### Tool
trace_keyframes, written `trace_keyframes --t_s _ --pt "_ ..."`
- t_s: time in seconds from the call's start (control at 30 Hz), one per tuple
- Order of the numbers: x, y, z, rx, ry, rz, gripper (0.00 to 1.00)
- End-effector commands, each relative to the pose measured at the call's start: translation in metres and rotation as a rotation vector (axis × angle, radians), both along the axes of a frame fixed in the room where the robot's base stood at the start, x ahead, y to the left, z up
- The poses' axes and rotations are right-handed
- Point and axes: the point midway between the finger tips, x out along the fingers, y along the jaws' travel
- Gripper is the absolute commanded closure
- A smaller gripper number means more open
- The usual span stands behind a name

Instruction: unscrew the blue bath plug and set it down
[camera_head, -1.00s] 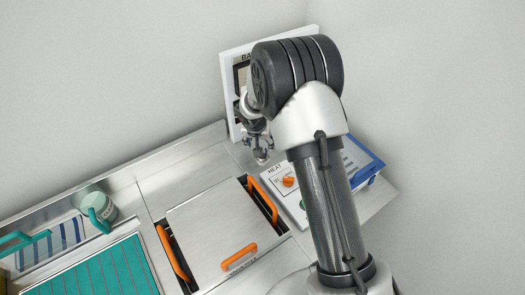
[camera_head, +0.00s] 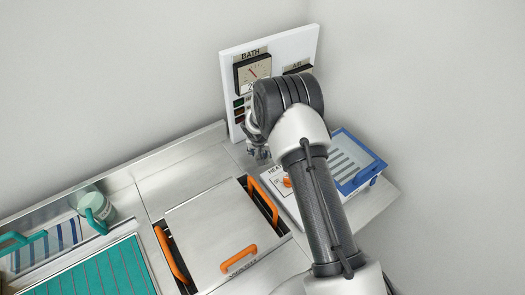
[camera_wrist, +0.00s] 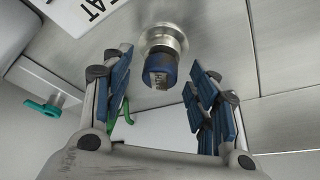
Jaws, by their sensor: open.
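The blue bath plug (camera_wrist: 160,74) shows in the wrist view, seated on a round metal fitting (camera_wrist: 163,40). My gripper (camera_wrist: 159,63) is open, with one blue-padded finger on the left of the plug and one on the right. Gaps show between both fingers and the plug, so it is not gripped. In the head view my gripper (camera_head: 258,151) is small and partly behind my arm, low in front of the wall panel. The plug cannot be made out there.
A gauge panel (camera_head: 284,52) stands behind my arm. A white heat box (camera_head: 281,200) with an orange knob and a blue-framed tray (camera_head: 357,166) are to the right. A steel lid (camera_head: 215,225) with orange handles lies in front. A green-handled mug (camera_head: 97,207) stands left.

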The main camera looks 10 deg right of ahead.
Motion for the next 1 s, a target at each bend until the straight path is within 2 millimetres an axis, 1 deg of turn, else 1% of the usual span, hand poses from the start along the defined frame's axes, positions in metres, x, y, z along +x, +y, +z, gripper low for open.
trace_keyframes --t_s 0.03,0.07,0.7,0.8,1.0 --pt "0.0 0.0 0.0001 0.0 0.0 0.0 0.48" --pt "-0.0001 0.0 0.0002 0.0 0.0 0.0 0.5" --pt "-0.0003 0.0001 0.0002 0.0 0.0 0.0 0.93" --pt "-0.0007 -0.0004 0.0008 0.0 0.002 0.01 0.94" --pt "-0.0015 -0.0013 0.0037 0.0 0.003 0.123 0.94"
